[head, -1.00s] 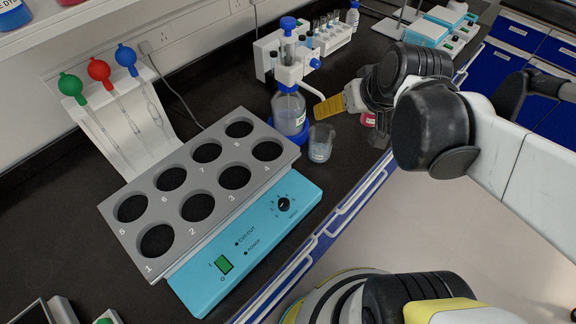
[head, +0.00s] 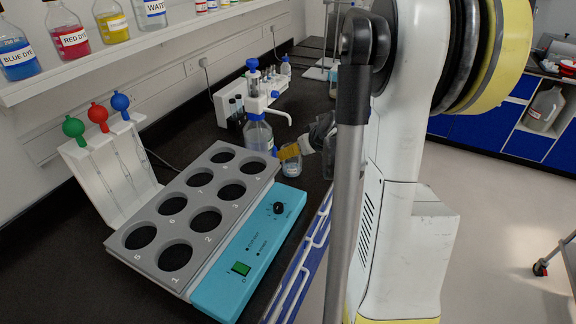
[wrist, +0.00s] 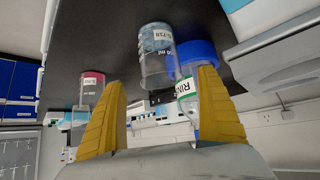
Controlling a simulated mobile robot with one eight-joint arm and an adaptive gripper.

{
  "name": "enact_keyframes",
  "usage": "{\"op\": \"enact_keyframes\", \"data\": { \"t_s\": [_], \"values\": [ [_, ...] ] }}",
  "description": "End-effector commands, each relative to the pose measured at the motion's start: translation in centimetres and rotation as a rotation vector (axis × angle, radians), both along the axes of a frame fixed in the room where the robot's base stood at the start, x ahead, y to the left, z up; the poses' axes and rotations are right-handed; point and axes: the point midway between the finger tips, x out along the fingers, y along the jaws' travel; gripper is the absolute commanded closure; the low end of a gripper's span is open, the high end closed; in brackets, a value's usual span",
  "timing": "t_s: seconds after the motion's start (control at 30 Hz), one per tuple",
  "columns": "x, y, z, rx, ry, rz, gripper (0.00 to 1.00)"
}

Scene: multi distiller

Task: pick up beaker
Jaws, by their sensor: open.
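The beaker (head: 291,166) is a small clear glass with a white label, standing on the dark counter near its front edge. In the wrist view, which appears upside down, the beaker (wrist: 157,62) lies between and beyond my yellow fingertips. My gripper (wrist: 160,80) is open, with nothing held; I cannot tell how deep the beaker sits between the fingers. In the head view a yellow finger of my gripper (head: 289,152) shows at the beaker's rim. The rest of the gripper is partly hidden by my arm.
A red-liquid container (wrist: 92,88) stands at left there. A grey eight-hole block (head: 160,205) on a blue unit (head: 250,250) fills the counter's front left.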

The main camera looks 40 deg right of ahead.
Motion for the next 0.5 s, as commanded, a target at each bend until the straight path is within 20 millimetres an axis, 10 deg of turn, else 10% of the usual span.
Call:
{"op": "enact_keyframes", "data": {
  "t_s": [0.5],
  "values": [
    [3.9,-0.9,-3.6,0.0,0.001,0.0,0.15]
  ]
}}
